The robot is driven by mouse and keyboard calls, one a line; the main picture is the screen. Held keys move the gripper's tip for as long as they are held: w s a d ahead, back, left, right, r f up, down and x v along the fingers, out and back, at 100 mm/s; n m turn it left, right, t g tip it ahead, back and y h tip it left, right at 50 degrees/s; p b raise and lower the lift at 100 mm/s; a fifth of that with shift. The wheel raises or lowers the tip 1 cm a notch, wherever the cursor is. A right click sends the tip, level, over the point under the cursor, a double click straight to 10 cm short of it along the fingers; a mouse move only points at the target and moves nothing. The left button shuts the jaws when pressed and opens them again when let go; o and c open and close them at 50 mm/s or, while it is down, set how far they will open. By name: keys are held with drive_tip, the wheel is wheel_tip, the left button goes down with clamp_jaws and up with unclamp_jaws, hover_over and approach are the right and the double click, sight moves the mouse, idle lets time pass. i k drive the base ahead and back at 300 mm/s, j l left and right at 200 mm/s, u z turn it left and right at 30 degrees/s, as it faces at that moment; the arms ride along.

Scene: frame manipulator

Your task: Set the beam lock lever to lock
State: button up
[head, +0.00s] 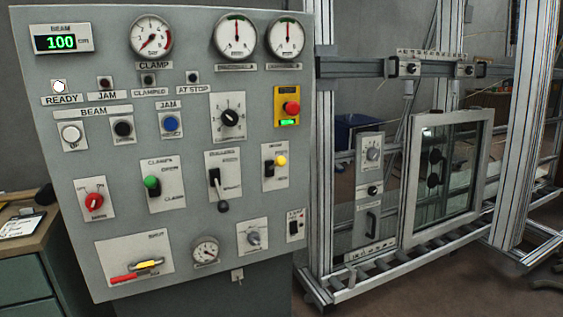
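A grey control panel (180,240) fills the left half of the head view. It carries several levers with small labels, and I cannot read clearly which one is the beam lock lever. A yellow-knobbed lever (281,160) sits on a white plate at the right, its knob to the upper right. A green-knobbed lever (152,182) is on the clamps plate, and a black-knobbed lever (223,206) hangs downward on the middle plate. A red-handled lever (124,279) lies at the lower left beside a yellow one (147,265). My gripper is not in view.
A beam display (61,42) reads 100, and dials line the panel top. A red button (291,107) sits on a yellow box. To the right, a metal frame (530,120) holds a glazed window (409,180) on rollers. A desk (25,245) stands at the far left.

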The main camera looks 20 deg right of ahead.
sight(280, 161)
drive_tip(key=i+l, duration=0.7)
drive_tip(key=i, duration=0.5)
drive_tip(key=l+z, duration=0.05)
drive_tip(key=l, duration=0.05)
